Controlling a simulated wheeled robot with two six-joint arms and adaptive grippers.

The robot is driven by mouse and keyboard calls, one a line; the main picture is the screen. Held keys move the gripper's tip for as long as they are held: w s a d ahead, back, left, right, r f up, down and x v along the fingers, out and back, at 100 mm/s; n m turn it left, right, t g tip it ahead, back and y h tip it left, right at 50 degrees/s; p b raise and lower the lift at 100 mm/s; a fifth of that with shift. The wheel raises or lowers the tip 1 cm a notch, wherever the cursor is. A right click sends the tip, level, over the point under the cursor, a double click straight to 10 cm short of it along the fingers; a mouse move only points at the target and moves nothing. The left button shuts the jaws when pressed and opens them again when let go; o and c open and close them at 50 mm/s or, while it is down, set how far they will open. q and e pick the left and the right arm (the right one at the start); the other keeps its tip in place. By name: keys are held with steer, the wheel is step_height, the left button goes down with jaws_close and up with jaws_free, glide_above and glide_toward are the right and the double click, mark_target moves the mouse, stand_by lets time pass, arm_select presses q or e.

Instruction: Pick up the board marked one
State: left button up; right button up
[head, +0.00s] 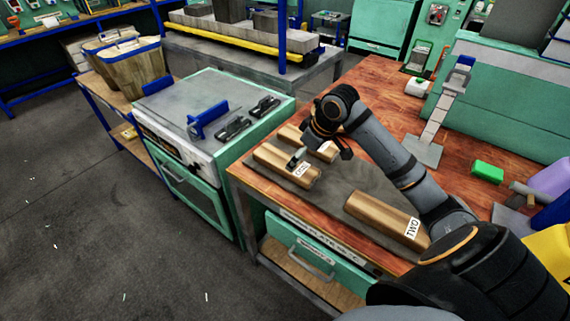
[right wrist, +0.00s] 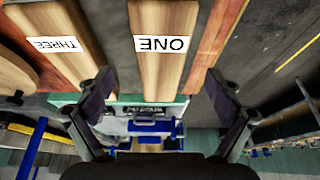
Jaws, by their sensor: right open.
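The board marked ONE (head: 277,160) is a pale wooden plank lying on a dark grey mat (head: 350,178) on the workbench, its white label at its near right end. In the right wrist view the board marked ONE (right wrist: 160,75) runs lengthwise between the spread fingers, its label upside down. My right gripper (head: 322,153) is open above the boards, its fingertips (right wrist: 158,82) on either side of ONE and holding nothing. The board marked THREE (right wrist: 72,25) lies beside it. The board marked TWO (head: 375,212) lies nearer the bench front. My left gripper is not in view.
A green press cabinet (head: 215,90) with blue and black clamps stands left of the bench. My right arm crosses above the bench. Bare mat lies between ONE and TWO.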

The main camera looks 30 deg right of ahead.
mark_target(285, 164)
steer(key=shift+w+f, duration=0.2)
steer(key=shift+f, duration=0.15)
steer(key=shift+s+a+f, duration=0.1)
steer(key=shift+a+f, duration=0.05)
steer(key=shift+f, duration=0.2)
steer(key=x, duration=0.4)
steer(key=shift+f, duration=0.25)
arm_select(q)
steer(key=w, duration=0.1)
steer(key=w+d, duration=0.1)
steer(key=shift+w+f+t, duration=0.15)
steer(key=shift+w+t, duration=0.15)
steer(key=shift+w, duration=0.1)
arm_select(e)
steer(key=c, duration=1.5)
